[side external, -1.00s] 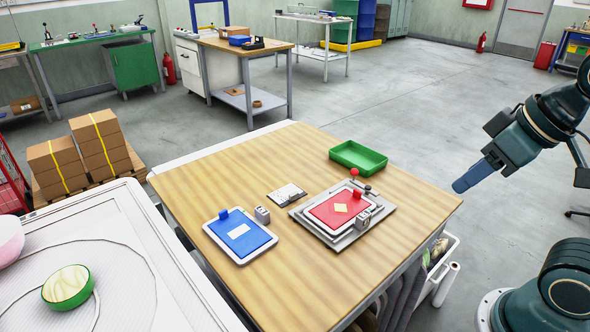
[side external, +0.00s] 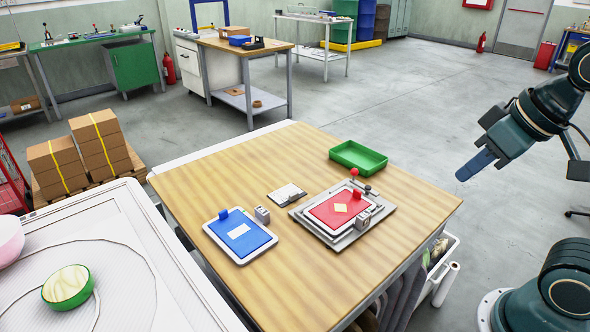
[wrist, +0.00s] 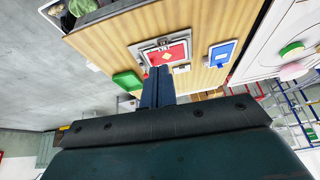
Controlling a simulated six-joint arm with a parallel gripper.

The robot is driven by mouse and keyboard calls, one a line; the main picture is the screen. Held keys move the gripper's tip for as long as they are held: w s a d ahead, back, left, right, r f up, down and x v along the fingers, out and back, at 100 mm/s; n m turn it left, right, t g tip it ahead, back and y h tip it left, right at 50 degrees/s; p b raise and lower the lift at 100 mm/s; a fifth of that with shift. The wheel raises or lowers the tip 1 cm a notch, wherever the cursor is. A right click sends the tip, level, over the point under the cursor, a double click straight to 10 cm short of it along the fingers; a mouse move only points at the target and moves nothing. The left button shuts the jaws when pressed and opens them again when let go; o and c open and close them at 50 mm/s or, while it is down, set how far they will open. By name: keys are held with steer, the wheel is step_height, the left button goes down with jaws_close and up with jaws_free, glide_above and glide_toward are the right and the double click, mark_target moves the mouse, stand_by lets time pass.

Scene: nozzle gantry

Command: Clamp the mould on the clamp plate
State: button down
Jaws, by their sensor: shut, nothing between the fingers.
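A red mould (side external: 341,208) with a yellow diamond lies in a pale frame on the grey clamp plate (side external: 302,218), on the right part of the wooden table. A lever with a red ball knob (side external: 354,172) stands at the plate's back edge, and a small metal block (side external: 363,220) sits at its front right. The wrist view also shows the red mould (wrist: 170,53). A blue mould (side external: 240,234) with a white label lies on the table at left. My gripper (side external: 463,179) is shut and empty, in the air off the table's right edge; it also shows in the wrist view (wrist: 160,72).
A green tray (side external: 358,157) sits behind the clamp plate. A small white-topped plate (side external: 287,194) and a grey block (side external: 262,214) lie between the moulds. The table's front (side external: 290,285) is clear. A white bin (side external: 440,270) stands below its right edge.

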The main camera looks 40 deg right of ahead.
steer(key=w+d+m+g+h, duration=0.2)
steer(key=w+m, duration=0.6)
steer(key=w, duration=0.7)
steer(key=w+f+m+g, duration=0.1)
steer(key=w+f+m, duration=0.2)
steer(key=w, duration=0.3)
steer(key=w+f+m+g+h, duration=0.1)
steer(key=w+f+m, duration=0.3)
steer(key=w, duration=0.3)
steer(key=shift+w+a+f+g, duration=0.15)
steer(key=shift+a+f+g, duration=0.2)
steer(key=shift+f, duration=0.3)
steer(key=shift+d, duration=0.1)
steer(key=x, duration=1)
steer(key=shift+d+f, duration=0.15)
steer(key=shift+w+d, duration=0.15)
steer(key=shift+d, duration=0.95)
steer(key=shift+w+d+f, duration=0.1)
steer(key=shift+d, duration=0.3)
steer(key=shift+w+d+f, duration=0.1)
steer(key=shift+d, duration=0.3)
